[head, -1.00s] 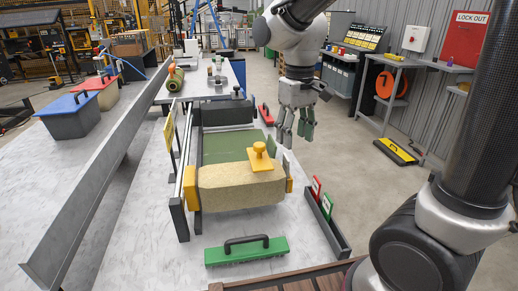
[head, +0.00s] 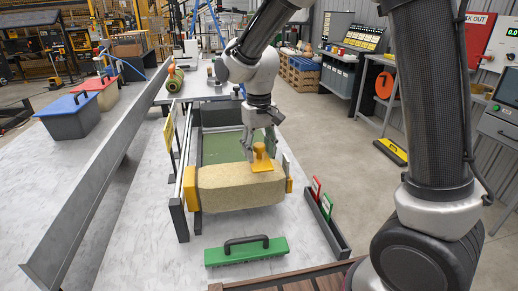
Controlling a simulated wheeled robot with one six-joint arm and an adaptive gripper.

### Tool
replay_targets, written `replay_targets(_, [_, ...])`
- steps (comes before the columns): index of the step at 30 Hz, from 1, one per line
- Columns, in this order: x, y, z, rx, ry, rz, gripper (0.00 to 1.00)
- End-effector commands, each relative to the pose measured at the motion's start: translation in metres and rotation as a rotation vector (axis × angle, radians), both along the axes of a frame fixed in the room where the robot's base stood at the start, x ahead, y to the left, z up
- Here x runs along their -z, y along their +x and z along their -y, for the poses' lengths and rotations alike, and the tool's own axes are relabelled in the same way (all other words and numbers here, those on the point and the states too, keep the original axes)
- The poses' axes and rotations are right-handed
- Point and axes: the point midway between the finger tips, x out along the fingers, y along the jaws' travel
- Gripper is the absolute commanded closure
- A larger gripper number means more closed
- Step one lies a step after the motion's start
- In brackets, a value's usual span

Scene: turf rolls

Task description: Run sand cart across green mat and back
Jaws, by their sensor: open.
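The sand cart (head: 240,189) is a tan block with a yellow knob (head: 259,158) on top. It sits at the near end of the green mat (head: 221,148), between side rails with yellow end blocks (head: 190,187). My gripper (head: 260,148) points down at the knob, with its fingers around or just behind it. The fingers are apart, and I cannot tell whether they touch the knob. My arm and gripper hide the dark block at the mat's far end in part.
A green-backed brush (head: 246,250) lies in front of the cart. A dark tray (head: 328,222) with red and green cards stands to the right. A long grey metal channel (head: 95,180) runs along the left. Blue-lidded (head: 68,104) and red-lidded (head: 95,84) bins stand beyond it.

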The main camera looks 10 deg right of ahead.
Motion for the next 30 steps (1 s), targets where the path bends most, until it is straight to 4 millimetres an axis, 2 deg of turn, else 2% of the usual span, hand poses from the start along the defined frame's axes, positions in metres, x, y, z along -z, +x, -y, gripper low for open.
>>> replay_targets(6, [0.000,0.000,0.000,0.000,0.000,0.000,0.51])
replay_targets(14, [0.000,0.000,0.000,0.000,0.000,0.000,0.98])
replay_targets(23, [0.000,0.003,0.000,0.000,0.000,0.000,1.00])
replay_targets(30, [0.000,0.026,0.000,0.001,0.000,0.001,1.00])
